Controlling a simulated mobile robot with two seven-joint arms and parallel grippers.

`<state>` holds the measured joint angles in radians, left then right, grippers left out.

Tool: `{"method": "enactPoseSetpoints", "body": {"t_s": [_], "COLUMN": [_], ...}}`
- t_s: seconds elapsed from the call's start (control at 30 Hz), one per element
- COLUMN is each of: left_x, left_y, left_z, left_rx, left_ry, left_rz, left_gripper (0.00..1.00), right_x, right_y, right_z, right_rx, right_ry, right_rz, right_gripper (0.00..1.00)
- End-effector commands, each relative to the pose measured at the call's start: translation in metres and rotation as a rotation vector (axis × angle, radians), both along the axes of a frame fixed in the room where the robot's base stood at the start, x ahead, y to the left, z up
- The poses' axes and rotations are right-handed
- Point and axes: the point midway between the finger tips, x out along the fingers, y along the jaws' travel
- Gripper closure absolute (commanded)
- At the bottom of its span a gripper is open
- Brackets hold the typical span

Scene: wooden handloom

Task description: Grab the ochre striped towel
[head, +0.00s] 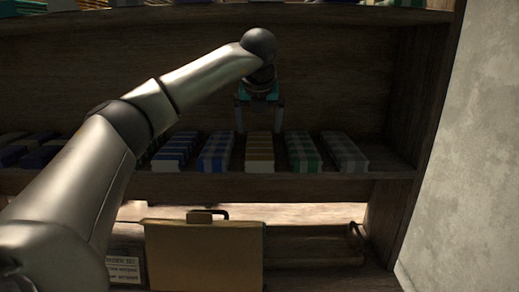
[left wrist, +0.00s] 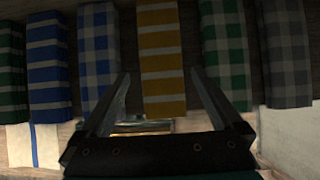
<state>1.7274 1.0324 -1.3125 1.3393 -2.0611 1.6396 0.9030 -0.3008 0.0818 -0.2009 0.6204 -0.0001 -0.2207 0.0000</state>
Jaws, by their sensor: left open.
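The ochre striped towel (head: 259,152) lies folded on the middle shelf, in a row between a blue checked towel (head: 216,151) and a green checked towel (head: 304,152). In the left wrist view the ochre striped towel (left wrist: 161,58) shows yellow and pale bands. My left gripper (head: 259,118) is open and empty, above and behind the front end of the ochre towel in the head view. In the left wrist view the fingers of my left gripper (left wrist: 160,88) stand on either side of the ochre towel's near end. My right gripper is not in view.
A blue striped towel (head: 176,152) and a grey checked towel (head: 347,153) are in the same row. The shelf's right side panel (head: 415,90) is beyond the grey towel. A tan case (head: 204,256) with a dark handle stands below. More folded goods line the upper shelf.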

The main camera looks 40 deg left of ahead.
Motion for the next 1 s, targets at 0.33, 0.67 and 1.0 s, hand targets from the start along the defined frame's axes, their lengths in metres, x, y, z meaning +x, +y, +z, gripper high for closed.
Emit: {"method": "enactPoseSetpoints", "body": {"t_s": [0.33, 0.67, 1.0], "left_x": [0.016, 0.033, 0.035], "left_y": [0.012, 0.027, 0.029], "left_z": [-0.031, -0.068, -0.073], "left_rx": [-0.001, -0.001, -0.002], "left_ry": [0.000, 0.001, -0.001], "left_rz": [-0.003, -0.001, -0.002], "left_gripper": [0.00, 0.00, 0.03], "right_x": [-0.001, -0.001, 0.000], "right_y": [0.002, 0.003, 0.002], "right_z": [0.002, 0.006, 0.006], "right_rx": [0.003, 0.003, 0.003], "right_ry": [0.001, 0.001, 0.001], "right_rz": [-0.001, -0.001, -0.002], "right_gripper": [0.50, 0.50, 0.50]}}
